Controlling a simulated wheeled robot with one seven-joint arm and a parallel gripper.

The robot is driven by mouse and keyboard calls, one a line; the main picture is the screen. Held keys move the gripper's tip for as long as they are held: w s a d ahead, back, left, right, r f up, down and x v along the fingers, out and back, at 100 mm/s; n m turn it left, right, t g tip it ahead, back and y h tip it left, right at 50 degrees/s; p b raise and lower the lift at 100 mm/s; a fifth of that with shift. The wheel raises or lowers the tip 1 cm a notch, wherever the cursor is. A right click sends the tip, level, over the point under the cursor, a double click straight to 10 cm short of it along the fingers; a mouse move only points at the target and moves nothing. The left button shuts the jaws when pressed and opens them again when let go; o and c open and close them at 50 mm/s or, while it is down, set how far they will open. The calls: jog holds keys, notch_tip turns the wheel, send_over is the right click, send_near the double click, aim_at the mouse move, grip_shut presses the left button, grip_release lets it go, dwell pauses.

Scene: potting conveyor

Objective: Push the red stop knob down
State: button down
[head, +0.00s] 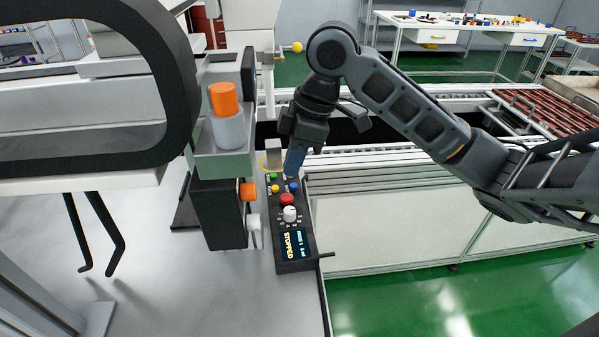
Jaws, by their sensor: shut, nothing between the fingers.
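The red stop knob (287,199) sits on a dark control panel (297,264), just above a white dial (290,214). My gripper (292,172) is shut and empty and points down at the far end of the panel. Its fingertips are a little beyond the red knob and apart from it in the picture; their height above the panel is hard to tell. The panel's display (297,243) reads "STOPPED". Whether the red knob is up or down cannot be told from this view.
Green (273,178), yellow (275,189) and blue (294,187) buttons sit close to the fingertips. Left of the panel stands a machine with an orange-capped cylinder (224,110) and an orange side knob (247,191). A conveyor (400,157) runs behind. Green floor is open at lower right.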

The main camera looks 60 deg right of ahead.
jog(key=v, duration=0.7)
jog(key=shift+r, duration=0.2)
dwell(0.4)
